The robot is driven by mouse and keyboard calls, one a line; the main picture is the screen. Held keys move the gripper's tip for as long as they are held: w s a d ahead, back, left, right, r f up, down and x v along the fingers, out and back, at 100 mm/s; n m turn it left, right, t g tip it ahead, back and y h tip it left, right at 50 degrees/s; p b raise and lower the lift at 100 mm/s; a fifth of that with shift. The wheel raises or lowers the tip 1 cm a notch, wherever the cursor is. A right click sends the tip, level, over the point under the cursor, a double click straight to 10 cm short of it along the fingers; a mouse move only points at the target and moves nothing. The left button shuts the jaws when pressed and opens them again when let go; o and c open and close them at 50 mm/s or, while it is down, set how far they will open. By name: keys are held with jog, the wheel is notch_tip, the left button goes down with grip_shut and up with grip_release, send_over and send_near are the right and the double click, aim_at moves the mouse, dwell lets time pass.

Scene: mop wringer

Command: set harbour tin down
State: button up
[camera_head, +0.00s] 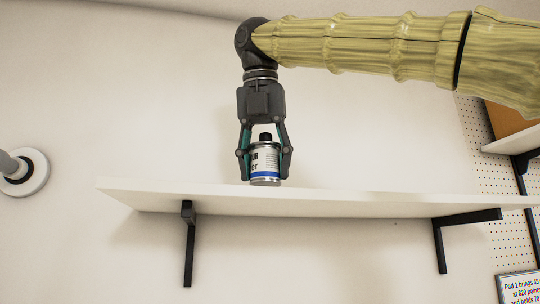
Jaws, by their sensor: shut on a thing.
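The tin (265,163) is a small can with a white and blue label, a silver base and a black cap. Only part of the label lettering shows, so I cannot read a full name. My gripper (265,165) points down and is shut on the tin, with one finger on each side. The tin is upright at the white wall shelf (330,204), its base near the shelf's front edge in the picture. Seen from below, I cannot tell whether the base touches the shelf top.
Black brackets (189,245) hold the shelf. The visible shelf length on both sides of the tin looks clear, though its top surface is hidden. A pegboard (497,190) with another shelf and a printed sign (519,288) is at the right. A round wall fitting (24,173) is at the left.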

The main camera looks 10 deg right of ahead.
jog(key=shift+s+d+f, duration=0.25)
jog(key=shift+s+f, duration=0.2)
jog(key=shift+s, duration=0.2)
jog(key=shift+s+f, duration=0.1)
jog(key=shift+f, duration=0.05)
jog(key=shift+w+a+f, duration=0.15)
jog(key=shift+w+a, duration=0.1)
jog(key=shift+w, duration=0.25)
jog(key=shift+s+d+f, duration=0.1)
jog(key=shift+s+d, duration=0.1)
jog(key=shift+s, duration=0.15)
jog(key=o, duration=1.1)
jog(key=shift+w, duration=0.15)
jog(key=shift+o, duration=0.2)
jog(key=shift+w+a, duration=0.1)
jog(key=shift+a, duration=0.05)
